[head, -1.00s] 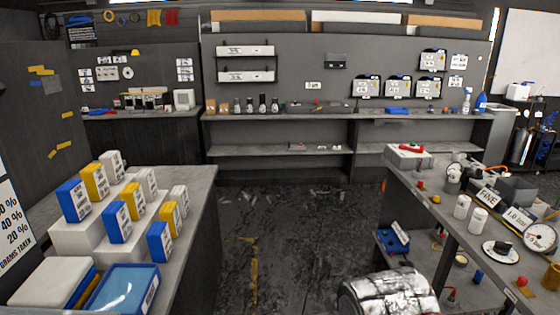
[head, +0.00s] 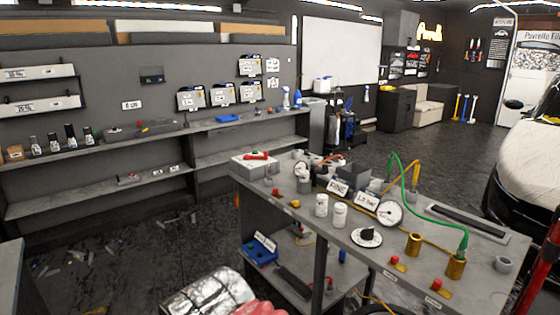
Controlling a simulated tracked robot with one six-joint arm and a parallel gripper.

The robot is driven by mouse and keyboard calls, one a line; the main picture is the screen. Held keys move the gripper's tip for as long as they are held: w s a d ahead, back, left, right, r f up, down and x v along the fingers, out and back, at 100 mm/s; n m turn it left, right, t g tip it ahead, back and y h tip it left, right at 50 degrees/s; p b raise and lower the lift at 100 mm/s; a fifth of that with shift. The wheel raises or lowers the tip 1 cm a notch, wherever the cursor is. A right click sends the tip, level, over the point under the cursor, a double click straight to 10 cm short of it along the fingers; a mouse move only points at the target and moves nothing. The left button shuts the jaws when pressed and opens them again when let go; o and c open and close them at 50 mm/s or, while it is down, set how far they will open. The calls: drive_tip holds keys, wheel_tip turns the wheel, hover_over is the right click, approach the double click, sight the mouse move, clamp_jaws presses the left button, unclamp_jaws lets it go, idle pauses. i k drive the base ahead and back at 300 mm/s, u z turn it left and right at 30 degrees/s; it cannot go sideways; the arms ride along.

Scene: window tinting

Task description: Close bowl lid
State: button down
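I cannot make out a bowl or a bowl lid for certain in the head view. On the workbench (head: 405,240) stand a pale box with a red part on top (head: 255,163), two white lidded jars (head: 340,215), and a white disc with a black knob (head: 366,237). Several small cups and containers are clustered behind the jars, too small to tell apart. A silver foil-like rounded shape (head: 207,291) shows at the bottom edge, with a reddish piece beside it; I think it is part of my arm. My gripper's fingers do not show.
A wall counter (head: 160,135) runs behind. Dark floor with scraps lies between; a car stands far right.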

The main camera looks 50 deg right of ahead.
sight(323, 170)
drive_tip(key=z, duration=0.2)
drive_tip(key=i, duration=1.4)
drive_tip(key=z, duration=0.5)
drive_tip(key=i, duration=0.7)
drive_tip(key=z, duration=0.65)
drive_tip(key=i, duration=0.6)
drive_tip(key=z, duration=1)
drive_tip(key=i, duration=0.9)
drive_tip(key=z, duration=0.45)
